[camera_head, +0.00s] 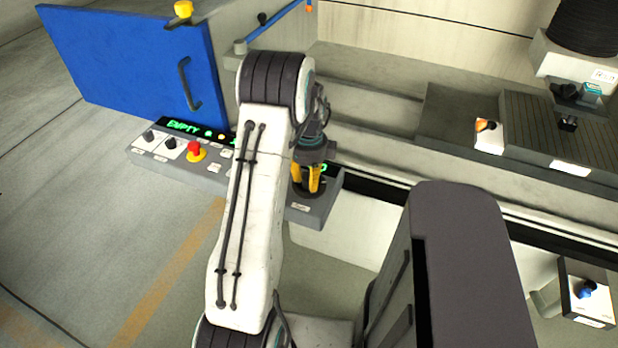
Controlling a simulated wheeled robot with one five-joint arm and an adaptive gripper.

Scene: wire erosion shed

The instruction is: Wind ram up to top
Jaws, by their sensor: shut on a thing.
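The ram (585,25) shows at the upper right as a black ribbed bellows over a pale head, above a dark grooved table; the picture's top edge cuts it off. My gripper (307,180) has yellow fingers and points down at the right end of the grey control panel (318,209). It is shut on a dark round knob (308,193) there. The fingers hide most of the knob, and its markings cannot be read. A green display beside it is mostly hidden by my arm.
The panel's left part carries a green "EMPTY" display (185,127), black knobs and a red stop button (194,150). A blue door (130,60) stands open at the upper left. A box with a blue knob (587,289) is at the lower right. Floor at left is clear.

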